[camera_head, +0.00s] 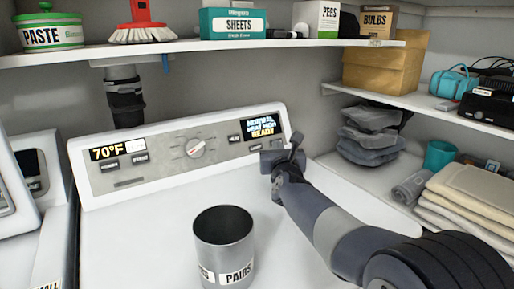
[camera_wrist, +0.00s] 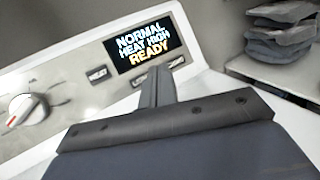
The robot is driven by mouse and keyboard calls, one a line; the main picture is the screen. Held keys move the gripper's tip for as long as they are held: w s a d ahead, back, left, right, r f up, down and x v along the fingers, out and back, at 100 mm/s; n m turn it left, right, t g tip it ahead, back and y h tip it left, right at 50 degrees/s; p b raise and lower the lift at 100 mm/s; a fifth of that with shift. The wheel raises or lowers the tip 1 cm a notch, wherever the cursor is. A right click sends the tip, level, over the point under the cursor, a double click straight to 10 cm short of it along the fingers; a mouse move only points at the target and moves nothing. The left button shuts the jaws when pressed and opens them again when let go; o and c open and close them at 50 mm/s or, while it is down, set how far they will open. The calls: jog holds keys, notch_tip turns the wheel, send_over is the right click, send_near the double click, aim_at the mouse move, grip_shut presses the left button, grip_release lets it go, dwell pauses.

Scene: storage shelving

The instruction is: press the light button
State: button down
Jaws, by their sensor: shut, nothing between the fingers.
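My gripper (camera_head: 295,146) is in front of the right end of the dryer's control panel (camera_head: 111,187). In the wrist view its fingers (camera_wrist: 157,80) are together, with nothing between them, and point up at the panel just below the display (camera_wrist: 146,43). The display reads NORMAL, HEAT HIGH, READY. A HEAT button (camera_wrist: 98,74) is left of the display. Two small buttons sit under it, one left of the fingers (camera_wrist: 140,81) and one right (camera_wrist: 174,63); their labels are too small to read surely. I cannot tell which button is the light button, or whether the fingertips touch the panel.
A metal PAIRS cup (camera_head: 223,240) stands on the white top. A loaded shelf (camera_head: 180,47) hangs above. Folded cloths (camera_head: 470,190) and grey bags (camera_head: 372,135) are at right.

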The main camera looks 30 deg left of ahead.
aim_at(259, 144)
jog(key=w+a+f+p, duration=0.1)
jog(key=a, duration=0.1)
jog(key=w+a+f+p, duration=0.1)
jog(key=a+p, duration=0.1)
jog(key=w+a+f+p, duration=0.1)
jog(key=shift+a, duration=0.4)
jog(key=shift+w+a+f, duration=0.25)
jog(key=shift+a+f, duration=0.05)
jog(key=shift+a, duration=0.25)
jog(key=shift+f, duration=0.1)
dwell(1.4)
jog(key=shift+w+a+f, duration=0.1)
jog(key=shift+w+a, duration=0.1)
jog(key=shift+a, duration=0.1)
jog(key=shift+w+a+f, duration=0.1)
jog(key=shift+w+a, duration=0.05)
jog(key=shift+a, duration=0.15)
dwell(0.6)
jog(key=shift+d+b, duration=0.15)
jog(key=shift+b, duration=0.25)
jog(key=shift+s+d+b, duration=0.25)
jog(key=shift+d+b, duration=0.05)
jog(key=shift+b, duration=0.25)
jog(key=shift+s+d+r, duration=0.1)
jog(key=shift+d+r, duration=0.1)
jog(key=shift+r, duration=0.1)
